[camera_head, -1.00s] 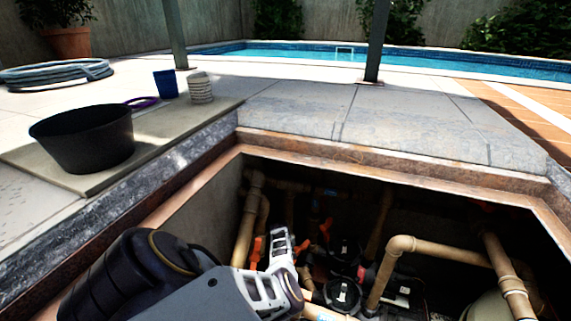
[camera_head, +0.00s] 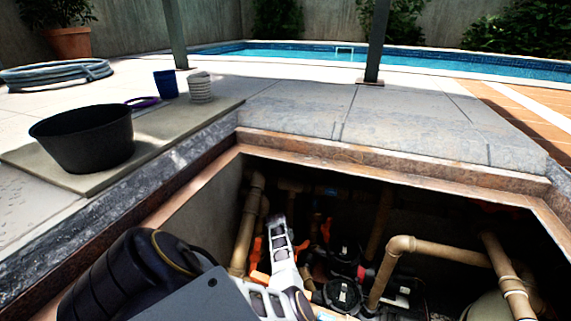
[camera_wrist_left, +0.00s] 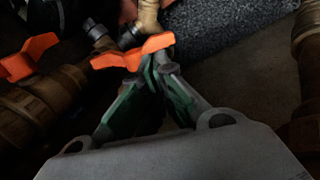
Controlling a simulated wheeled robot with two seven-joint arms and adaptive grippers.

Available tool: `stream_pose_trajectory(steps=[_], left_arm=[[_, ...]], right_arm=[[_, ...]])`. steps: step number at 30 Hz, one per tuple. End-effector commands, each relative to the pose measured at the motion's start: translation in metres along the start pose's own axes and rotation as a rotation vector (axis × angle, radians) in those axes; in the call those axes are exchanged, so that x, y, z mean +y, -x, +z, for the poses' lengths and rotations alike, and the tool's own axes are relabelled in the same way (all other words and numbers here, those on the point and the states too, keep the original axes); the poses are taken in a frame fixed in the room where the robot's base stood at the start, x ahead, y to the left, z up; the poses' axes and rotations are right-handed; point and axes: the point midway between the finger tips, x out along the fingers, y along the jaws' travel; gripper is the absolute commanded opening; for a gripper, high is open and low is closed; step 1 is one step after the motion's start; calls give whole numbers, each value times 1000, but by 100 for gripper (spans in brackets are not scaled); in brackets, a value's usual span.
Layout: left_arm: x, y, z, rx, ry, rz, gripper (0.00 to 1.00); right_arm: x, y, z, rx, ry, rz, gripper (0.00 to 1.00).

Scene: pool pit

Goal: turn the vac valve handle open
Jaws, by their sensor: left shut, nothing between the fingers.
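Orange valve handles sit on the tan pipework in the pit. In the left wrist view one orange handle (camera_wrist_left: 118,57) lies across the tips of my left gripper (camera_wrist_left: 151,60). The green-padded fingers are shut and empty, their tips right at this handle; I cannot tell whether they touch it. A second orange handle (camera_wrist_left: 30,57) is at the left of that view. In the head view my left gripper (camera_head: 277,220) reaches into the pit, beside an orange handle (camera_head: 257,248) on its left. No label shows which is the vac valve. My right gripper is out of view.
The pit's brown rim (camera_head: 330,164) surrounds the opening. A tan pipe (camera_head: 440,252) bends across the right side of the pit, and another pipe (camera_head: 245,225) stands left of my gripper. A black tub (camera_head: 85,140) and a blue cup (camera_head: 165,84) stand on the deck.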

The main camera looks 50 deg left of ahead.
Motion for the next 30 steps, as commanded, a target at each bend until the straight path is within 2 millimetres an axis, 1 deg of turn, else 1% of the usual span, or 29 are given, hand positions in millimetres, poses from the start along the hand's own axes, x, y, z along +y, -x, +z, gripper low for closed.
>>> stream_pose_trajectory(steps=[6,12,30], left_arm=[[0,16,-1,2,1,1,0],[0,24,0,1,1,0,0],[-1,27,-2,6,-5,-1,0]], right_arm=[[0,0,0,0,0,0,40],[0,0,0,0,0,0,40],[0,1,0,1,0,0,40]])
